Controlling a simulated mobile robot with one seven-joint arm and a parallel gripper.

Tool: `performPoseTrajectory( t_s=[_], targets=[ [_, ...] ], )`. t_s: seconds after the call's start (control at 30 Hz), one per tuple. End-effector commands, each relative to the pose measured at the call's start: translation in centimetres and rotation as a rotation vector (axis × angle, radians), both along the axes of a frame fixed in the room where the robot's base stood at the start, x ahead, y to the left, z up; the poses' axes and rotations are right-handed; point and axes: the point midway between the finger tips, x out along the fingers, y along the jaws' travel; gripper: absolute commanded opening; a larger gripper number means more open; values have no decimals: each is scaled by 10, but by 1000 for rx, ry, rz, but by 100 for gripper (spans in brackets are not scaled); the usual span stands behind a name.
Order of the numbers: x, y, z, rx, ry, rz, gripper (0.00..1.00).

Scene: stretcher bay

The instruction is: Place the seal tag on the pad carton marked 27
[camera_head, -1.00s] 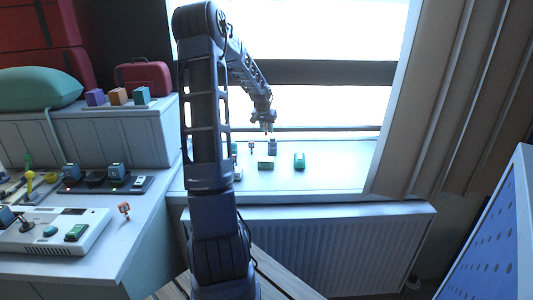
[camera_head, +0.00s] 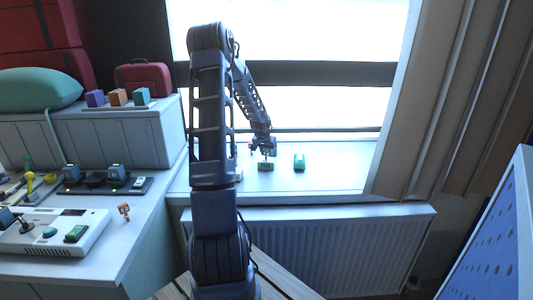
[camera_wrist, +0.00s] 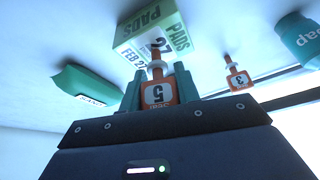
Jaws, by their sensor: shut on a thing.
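My gripper (camera_head: 264,152) is low over the white window sill. In the wrist view its teal fingers (camera_wrist: 159,88) are shut on an orange seal tag (camera_wrist: 158,96) marked 5, with a pale neck at its far end. The pad carton (camera_wrist: 150,35), pale with green print, reads PADS, 27 and FEB. It lies just beyond the tag's end. I cannot tell whether tag and carton touch. In the head view the green-fronted carton (camera_head: 266,167) shows right below my gripper. Another orange tag (camera_wrist: 237,76), marked 3, is on the right, apart from the fingers.
A teal container (camera_wrist: 300,38) shows at the wrist view's right edge. A counter with a white device (camera_head: 50,232) and a small orange item (camera_head: 124,210) is left.

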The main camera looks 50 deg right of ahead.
Motion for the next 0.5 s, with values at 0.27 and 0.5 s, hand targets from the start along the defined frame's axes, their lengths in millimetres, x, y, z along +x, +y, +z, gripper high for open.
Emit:
performPoseTrajectory(
  t_s=[0.27,0.5],
  targets=[
    [0,0,-1,0,0,-1,11],
    [0,0,-2,0,0,-1,54]
  ],
)
